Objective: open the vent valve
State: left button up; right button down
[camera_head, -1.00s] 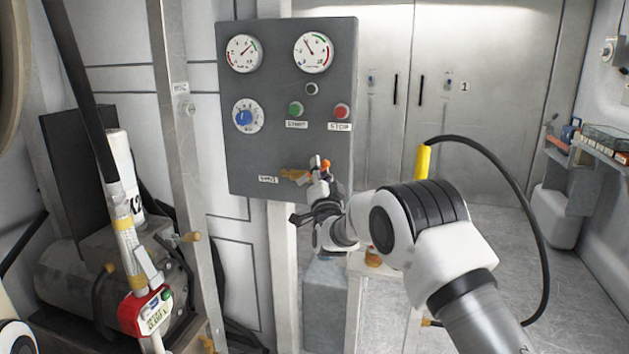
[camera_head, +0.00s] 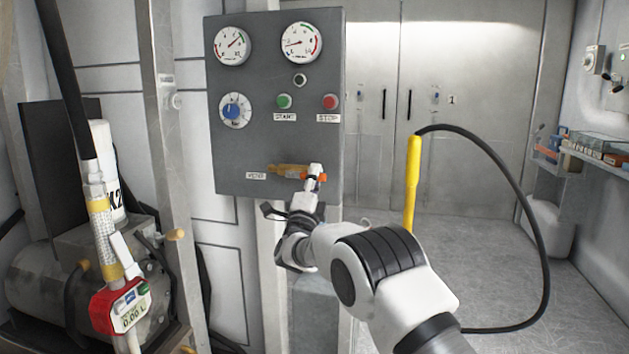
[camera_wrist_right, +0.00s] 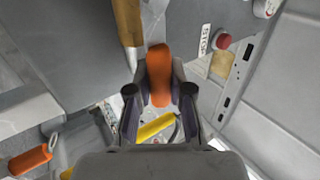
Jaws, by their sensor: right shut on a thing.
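The vent valve (camera_head: 288,170) is a brass fitting low on the grey control panel, beside a small label (camera_head: 256,176). Its orange handle (camera_head: 322,178) is at the valve's right end. My right gripper (camera_head: 314,178) comes up from below and is shut on the handle, partly hiding it. In the right wrist view the orange handle (camera_wrist_right: 158,72) lies between the two fingers, roughly in line with the brass valve body (camera_wrist_right: 128,22). My left gripper is out of view.
The panel (camera_head: 230,155) carries two gauges, a blue knob (camera_head: 235,109), a green START button (camera_head: 284,101) and a red STOP button (camera_head: 330,102). A yellow tool with a black hose (camera_head: 413,180) is to the right. A red metering nozzle (camera_head: 105,308) hangs at left.

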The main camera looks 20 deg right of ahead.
jog(key=shift+f, duration=0.1)
dwell(0.3)
jog(key=c, duration=1)
grip_release()
jog(key=shift+c, duration=0.2)
jog(key=v, duration=1.2)
jog(key=shift+a, duration=0.1)
